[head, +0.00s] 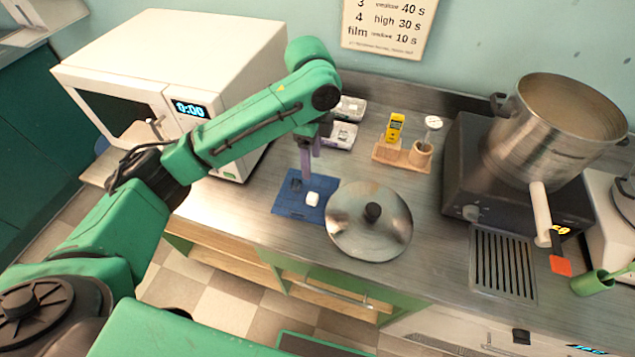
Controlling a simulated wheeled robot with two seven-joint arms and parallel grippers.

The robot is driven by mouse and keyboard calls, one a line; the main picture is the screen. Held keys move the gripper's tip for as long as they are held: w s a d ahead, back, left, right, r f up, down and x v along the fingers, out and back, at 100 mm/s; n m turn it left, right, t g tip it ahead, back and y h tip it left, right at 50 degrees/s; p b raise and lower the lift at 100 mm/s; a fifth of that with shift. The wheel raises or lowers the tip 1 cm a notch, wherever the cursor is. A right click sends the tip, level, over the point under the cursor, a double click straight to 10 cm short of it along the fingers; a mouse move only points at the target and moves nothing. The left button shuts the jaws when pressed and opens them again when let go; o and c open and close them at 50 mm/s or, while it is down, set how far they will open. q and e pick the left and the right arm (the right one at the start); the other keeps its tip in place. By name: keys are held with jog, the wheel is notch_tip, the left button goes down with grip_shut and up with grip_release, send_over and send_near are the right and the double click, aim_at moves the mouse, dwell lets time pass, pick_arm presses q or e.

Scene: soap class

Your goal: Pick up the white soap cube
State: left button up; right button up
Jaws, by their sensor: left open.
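The white soap cube (313,199) sits on a blue mat (289,208) on the steel counter, in the middle of the head view. My left gripper (306,175) points down just above and behind the cube, its purple fingers apart with nothing seen between them. Whether the fingertips touch the mat or stay above it, I cannot tell. A darker small patch or piece (297,184) shows on the mat to the left of the fingers. My right gripper is not in view.
A round metal lid (369,222) with a black knob lies right beside the mat. A white microwave (180,75) stands at the left. A wooden holder (390,153) and small trays (341,135) are behind. A large pot (556,130) sits on a black stove at the right.

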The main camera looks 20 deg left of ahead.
pick_arm(q)
jog(key=p, duration=0.1)
send_over(312, 197)
jog(key=s, duration=0.1)
notch_tip(312, 197, down, 5)
jog(key=f, duration=0.3)
jog(key=w+f+p, duration=0.1)
jog(key=f, duration=0.2)
jog(key=shift+w+p, duration=0.2)
jog(key=shift+p, duration=0.1)
jog(key=shift+s+f, duration=0.1)
jog(key=shift+f, duration=0.25)
jog(key=shift+s, duration=0.1)
jog(key=shift+f, duration=0.1)
jog(key=c, duration=0.4)
grip_shut()
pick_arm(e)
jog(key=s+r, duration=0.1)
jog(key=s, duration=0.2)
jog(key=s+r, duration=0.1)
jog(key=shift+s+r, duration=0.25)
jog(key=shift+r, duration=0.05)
